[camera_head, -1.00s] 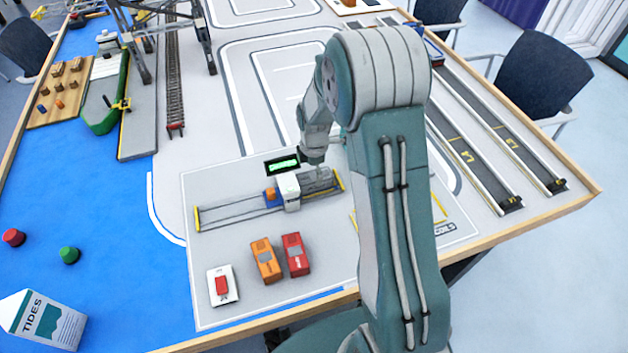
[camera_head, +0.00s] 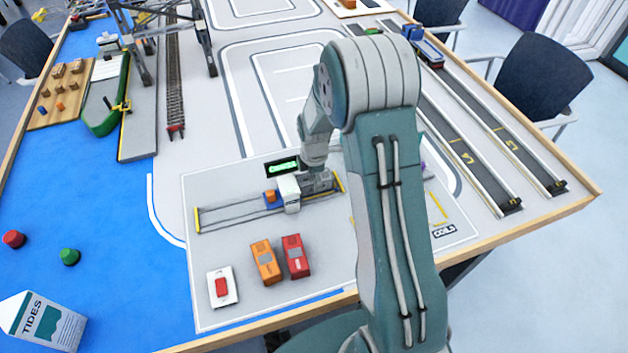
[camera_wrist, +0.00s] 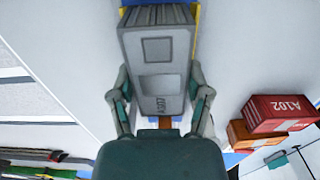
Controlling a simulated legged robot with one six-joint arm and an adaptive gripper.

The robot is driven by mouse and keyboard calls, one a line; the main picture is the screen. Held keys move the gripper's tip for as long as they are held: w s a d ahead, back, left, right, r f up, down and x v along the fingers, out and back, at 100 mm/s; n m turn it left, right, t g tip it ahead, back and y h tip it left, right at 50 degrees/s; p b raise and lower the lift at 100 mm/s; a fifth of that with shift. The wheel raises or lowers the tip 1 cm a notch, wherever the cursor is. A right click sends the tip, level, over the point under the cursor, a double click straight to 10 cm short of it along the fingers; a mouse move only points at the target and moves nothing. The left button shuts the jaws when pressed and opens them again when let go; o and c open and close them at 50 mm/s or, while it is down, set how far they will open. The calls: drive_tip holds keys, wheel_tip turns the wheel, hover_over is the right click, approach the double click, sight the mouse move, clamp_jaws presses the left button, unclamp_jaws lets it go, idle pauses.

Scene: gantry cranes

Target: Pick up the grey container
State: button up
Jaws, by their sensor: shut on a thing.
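The grey container (camera_wrist: 157,60) shows in the wrist view, marked with dark lettering and ribbed at its far end. My gripper (camera_wrist: 160,95) is shut on it, one finger on each long side. In the head view, my gripper (camera_head: 318,180) is low over the right end of the railed track, just right of a white block. Whether the container is touching the track or lifted clear of it cannot be told.
The railed track (camera_head: 240,212) has yellow ends and carries the white block (camera_head: 289,192). An orange container (camera_head: 265,261), a red container (camera_head: 296,255) and a red button (camera_head: 222,287) stand in front of it. A lit green display (camera_head: 283,167) is behind. Wooden table edges lie front and right.

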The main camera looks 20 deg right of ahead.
drive_tip(key=shift+r, duration=0.45)
drive_tip(key=s, duration=1.8)
drive_tip(key=shift+r, duration=0.25)
drive_tip(key=shift+a, duration=0.15)
